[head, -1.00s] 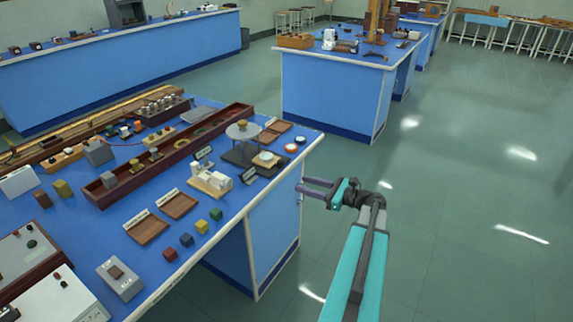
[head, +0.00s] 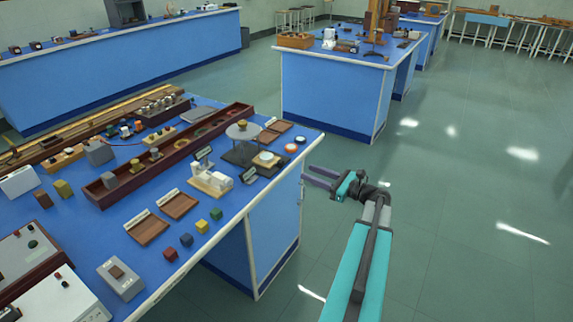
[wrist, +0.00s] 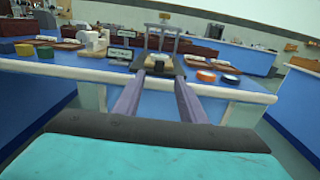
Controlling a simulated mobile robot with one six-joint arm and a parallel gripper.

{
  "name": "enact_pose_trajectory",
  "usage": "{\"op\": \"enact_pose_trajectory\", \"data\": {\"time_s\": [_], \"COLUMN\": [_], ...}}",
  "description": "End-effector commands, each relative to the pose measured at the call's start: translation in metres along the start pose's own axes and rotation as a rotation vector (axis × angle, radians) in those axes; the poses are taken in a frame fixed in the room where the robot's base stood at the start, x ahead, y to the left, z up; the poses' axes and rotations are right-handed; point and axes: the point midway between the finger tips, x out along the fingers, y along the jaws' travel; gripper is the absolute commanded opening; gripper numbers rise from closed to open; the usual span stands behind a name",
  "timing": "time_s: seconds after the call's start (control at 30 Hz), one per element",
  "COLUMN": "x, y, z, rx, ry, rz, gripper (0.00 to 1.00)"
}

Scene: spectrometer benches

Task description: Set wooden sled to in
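I cannot tell for certain which thing is the wooden sled. A likely one is the pale wooden piece with a round top (head: 267,158) on a dark base at the near bench's right edge. In the wrist view a pale piece (wrist: 162,63) on a dark base (wrist: 148,70) lies just beyond my fingertips. Its in or out position is too small to read. My gripper (head: 305,174) is off the bench's right edge, apart from it. In the wrist view my gripper's (wrist: 158,80) two purple fingers are spread, with nothing between them.
Small black signs (wrist: 119,54) stand left of the dark base. Orange (wrist: 206,76) and blue (wrist: 229,81) discs lie to its right. Wooden trays (head: 180,205) and coloured cubes (head: 202,226) lie near the bench's front edge. The floor (head: 450,200) to the right is clear.

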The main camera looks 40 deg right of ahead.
Motion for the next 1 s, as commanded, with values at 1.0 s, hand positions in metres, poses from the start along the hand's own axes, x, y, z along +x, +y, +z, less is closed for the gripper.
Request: {"op": "enact_pose_trajectory", "data": {"time_s": [1.0], "x": [0.114], "y": [0.0], "z": [0.0], "rx": [-0.001], "ry": [0.001], "rz": [0.0], "gripper": [0.38]}}
